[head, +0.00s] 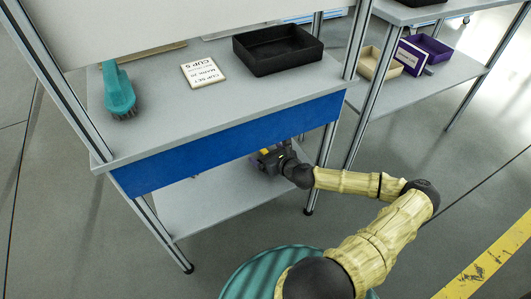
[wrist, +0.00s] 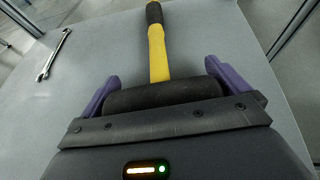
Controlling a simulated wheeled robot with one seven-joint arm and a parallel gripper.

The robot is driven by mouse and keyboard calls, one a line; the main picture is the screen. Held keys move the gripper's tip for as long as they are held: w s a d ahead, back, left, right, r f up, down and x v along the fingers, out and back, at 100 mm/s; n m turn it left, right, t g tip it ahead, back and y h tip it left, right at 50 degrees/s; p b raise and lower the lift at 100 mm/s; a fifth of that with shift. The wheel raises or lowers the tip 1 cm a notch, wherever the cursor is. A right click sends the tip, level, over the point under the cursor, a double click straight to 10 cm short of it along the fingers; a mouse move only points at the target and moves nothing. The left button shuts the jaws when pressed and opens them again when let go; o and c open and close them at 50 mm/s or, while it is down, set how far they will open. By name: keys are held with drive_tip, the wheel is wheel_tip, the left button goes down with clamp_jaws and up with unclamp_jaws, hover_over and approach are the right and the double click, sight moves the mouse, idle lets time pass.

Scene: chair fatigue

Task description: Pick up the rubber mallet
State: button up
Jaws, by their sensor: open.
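The rubber mallet has a black cylindrical head (wrist: 163,95) and a yellow handle (wrist: 158,52) with a black grip at its far end. It lies on the lower shelf (wrist: 105,40) of the bench. In the wrist view my gripper (wrist: 160,82) is open, with one purple finger on each side of the mallet's head. Whether the fingers touch the head I cannot tell. In the head view my gripper (head: 268,158) is under the blue front edge, and only a bit of yellow shows beside it; most of the mallet is hidden there.
A wrench (wrist: 54,54) lies on the shelf left of the mallet. The blue bench front (head: 230,145) is above my gripper, and metal posts stand at the corners. On top are a teal brush (head: 118,90), a sign (head: 203,72) and a black tray (head: 277,50).

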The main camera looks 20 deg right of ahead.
drive_tip(key=c, duration=1.1)
drive_tip(key=shift+o, duration=0.2)
drive_tip(key=shift+r, duration=0.2)
wheel_tip(320, 180, up, 10)
drive_tip(key=p, duration=0.6)
drive_tip(key=shift+f, duration=0.15)
drive_tip(key=shift+d, duration=0.1)
